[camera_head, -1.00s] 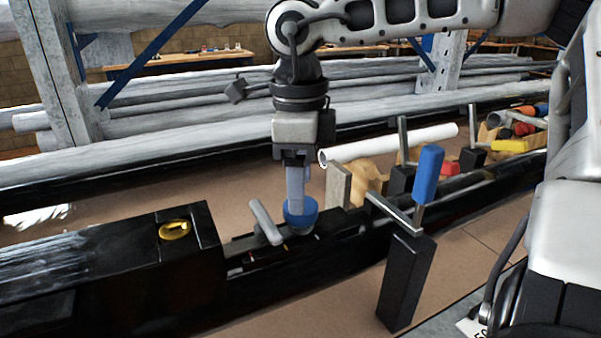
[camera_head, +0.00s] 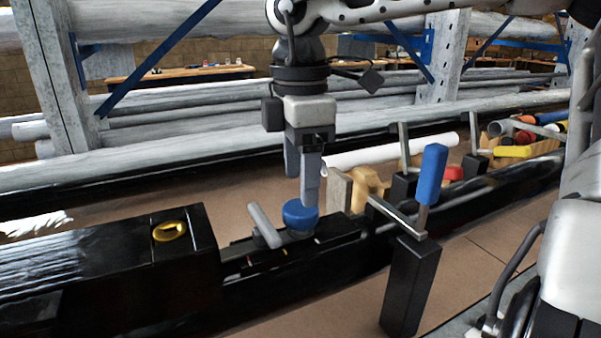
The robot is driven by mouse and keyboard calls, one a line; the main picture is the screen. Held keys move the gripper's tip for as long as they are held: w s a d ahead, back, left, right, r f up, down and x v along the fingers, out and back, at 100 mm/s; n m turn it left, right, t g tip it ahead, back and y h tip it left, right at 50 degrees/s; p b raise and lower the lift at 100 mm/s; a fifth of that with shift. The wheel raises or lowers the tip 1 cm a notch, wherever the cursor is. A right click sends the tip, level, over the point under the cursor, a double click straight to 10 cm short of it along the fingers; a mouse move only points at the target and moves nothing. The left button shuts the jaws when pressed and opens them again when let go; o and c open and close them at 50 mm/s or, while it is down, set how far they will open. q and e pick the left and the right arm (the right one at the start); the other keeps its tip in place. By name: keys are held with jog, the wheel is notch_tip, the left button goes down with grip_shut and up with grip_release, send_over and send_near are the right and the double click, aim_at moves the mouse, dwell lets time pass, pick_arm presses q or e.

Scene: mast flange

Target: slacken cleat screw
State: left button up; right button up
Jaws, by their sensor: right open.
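A round blue knob (camera_head: 299,214), which I take to be the cleat screw's head, sits on a black fitting (camera_head: 330,232) in the middle of the head view. A grey bar handle (camera_head: 264,225) lies slanted just left of the knob. My right gripper (camera_head: 300,188) points down directly over the knob, with its two fingers apart. The nearer fingertip reaches down to the knob's top edge; whether it touches cannot be told. The farther finger ends higher in the picture, and nothing shows held between them. My left gripper is not in view.
A white tube (camera_head: 390,151) and coloured tools lie behind.

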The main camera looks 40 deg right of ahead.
aim_at(301, 207)
jog(key=shift+f+m, duration=0.2)
jog(key=shift+m, duration=0.2)
jog(key=shift+f+b, duration=0.6)
jog(key=shift+f, duration=0.1)
notch_tip(301, 207, down, 3)
jog(key=shift+f+b, duration=0.2)
jog(key=shift+b, duration=0.8)
jog(key=shift+f+b, duration=0.45)
jog(key=shift+f, duration=0.35)
jog(key=shift+c, duration=1)
jog(key=c, duration=0.9)
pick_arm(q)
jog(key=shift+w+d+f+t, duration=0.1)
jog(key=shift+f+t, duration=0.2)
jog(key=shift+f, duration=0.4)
pick_arm(e)
jog(key=shift+o, duration=0.2)
